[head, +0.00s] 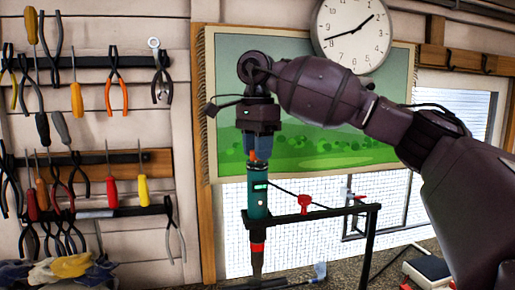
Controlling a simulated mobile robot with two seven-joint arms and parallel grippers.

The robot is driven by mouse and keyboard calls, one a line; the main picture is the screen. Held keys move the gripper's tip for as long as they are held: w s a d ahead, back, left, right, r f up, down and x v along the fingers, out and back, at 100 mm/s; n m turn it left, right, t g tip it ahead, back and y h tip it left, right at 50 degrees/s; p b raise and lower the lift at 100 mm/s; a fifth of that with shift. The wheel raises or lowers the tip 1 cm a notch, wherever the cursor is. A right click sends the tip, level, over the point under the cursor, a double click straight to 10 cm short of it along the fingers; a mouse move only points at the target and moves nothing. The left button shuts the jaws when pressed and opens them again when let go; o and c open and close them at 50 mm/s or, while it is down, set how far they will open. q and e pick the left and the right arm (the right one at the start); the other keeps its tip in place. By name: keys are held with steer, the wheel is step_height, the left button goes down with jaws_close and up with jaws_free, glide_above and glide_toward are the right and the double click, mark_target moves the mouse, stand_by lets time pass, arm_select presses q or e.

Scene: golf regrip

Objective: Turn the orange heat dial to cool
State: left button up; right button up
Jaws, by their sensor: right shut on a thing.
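The heat tool (259,202) is a teal, upright body with a small lit strip, a red collar and a dark nozzle pointing down. The orange heat dial (253,155) is at its top, mostly covered by my fingers. My right gripper (261,157) points straight down from above and is shut on the orange dial. Any marks on the dial are too small or hidden, so I cannot tell its setting. My left gripper is not in view.
A black stand (340,210) with a red knob (305,203) reaches beside the tool. The bench (325,282) lies below. Gloves (65,268) lie at lower left. Hand tools hang on the left wall. A clock (352,33) and picture (225,75) are behind.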

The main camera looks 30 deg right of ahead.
steer(key=o, duration=0.9)
steer(key=shift+o, duration=0.2)
step_height(320, 180, up, 11)
steer(key=shift+f, duration=0.1)
stand_by(0.5)
